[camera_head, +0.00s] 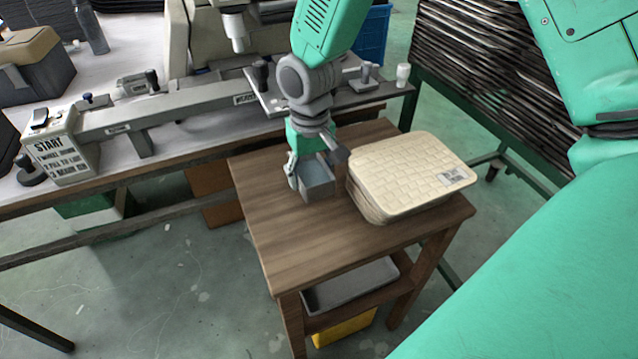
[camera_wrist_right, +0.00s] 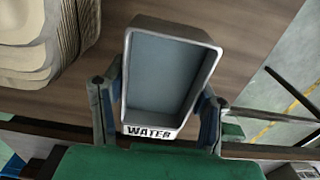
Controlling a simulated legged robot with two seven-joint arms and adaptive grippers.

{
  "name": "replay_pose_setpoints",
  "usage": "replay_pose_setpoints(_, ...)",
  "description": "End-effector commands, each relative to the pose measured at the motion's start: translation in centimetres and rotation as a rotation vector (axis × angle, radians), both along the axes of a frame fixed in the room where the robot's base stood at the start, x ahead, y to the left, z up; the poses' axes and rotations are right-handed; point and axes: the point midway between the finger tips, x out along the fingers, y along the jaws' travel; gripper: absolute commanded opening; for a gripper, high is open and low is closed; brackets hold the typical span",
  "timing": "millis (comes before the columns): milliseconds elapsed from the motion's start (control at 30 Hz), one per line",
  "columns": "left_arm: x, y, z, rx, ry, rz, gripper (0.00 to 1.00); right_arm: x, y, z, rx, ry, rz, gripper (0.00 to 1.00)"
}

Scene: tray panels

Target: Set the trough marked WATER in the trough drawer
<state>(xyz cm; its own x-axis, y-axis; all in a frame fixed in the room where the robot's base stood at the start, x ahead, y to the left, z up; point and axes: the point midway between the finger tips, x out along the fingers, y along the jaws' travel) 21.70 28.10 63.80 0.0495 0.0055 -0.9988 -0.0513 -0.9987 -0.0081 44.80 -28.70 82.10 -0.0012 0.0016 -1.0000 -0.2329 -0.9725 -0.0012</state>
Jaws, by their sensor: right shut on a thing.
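The grey trough (camera_head: 317,184) marked WATER is an open rectangular box. It is between the fingers of my right gripper (camera_head: 318,166), over the small wooden table, beside the cream woven stack. In the right wrist view the trough (camera_wrist_right: 166,75) shows its open inside and the WATER label on its near rim. The right gripper's fingers (camera_wrist_right: 158,108) are shut on its two sides. I cannot tell from these views whether the trough's bottom touches the tabletop. I cannot pick out the trough drawer. My left gripper is not in view.
The cream woven stack (camera_head: 410,178) with a label stands on the wooden table (camera_head: 285,235). A grey tray (camera_head: 350,286) lies on its lower shelf. The table's front left is clear.

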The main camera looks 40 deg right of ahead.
Motion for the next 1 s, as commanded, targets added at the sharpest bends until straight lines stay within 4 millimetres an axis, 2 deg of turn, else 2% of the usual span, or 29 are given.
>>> replay_pose_setpoints(100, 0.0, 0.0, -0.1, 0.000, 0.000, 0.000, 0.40, -0.3, -1.4, 0.0, 0.002, 0.000, -0.002, 0.13)
replay_pose_setpoints(233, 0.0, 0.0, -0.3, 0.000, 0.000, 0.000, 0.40, -0.4, -1.7, -0.5, 0.001, 0.001, 0.000, 0.13)
replay_pose_setpoints(467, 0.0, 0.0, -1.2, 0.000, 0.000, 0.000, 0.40, -0.4, -1.7, -3.6, 0.001, 0.002, 0.000, 0.13)
replay_pose_setpoints(533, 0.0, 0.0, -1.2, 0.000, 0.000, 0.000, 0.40, -0.4, -1.6, -3.7, 0.002, 0.000, 0.000, 0.13)
replay_pose_setpoints(567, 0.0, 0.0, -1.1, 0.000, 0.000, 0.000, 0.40, -0.4, -1.6, -3.6, 0.002, -0.001, 0.000, 0.07)
replay_pose_setpoints(800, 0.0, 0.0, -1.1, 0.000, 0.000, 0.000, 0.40, -0.4, -1.6, -3.8, 0.001, 0.000, 0.000, 0.07)
replay_pose_setpoints(833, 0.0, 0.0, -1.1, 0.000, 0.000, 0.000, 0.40, -0.4, -1.6, -3.8, 0.001, 0.001, 0.000, 0.59)
replay_pose_setpoints(1000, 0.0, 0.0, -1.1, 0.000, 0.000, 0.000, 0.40, -0.4, -1.6, -3.8, 0.001, 0.000, 0.000, 0.61)
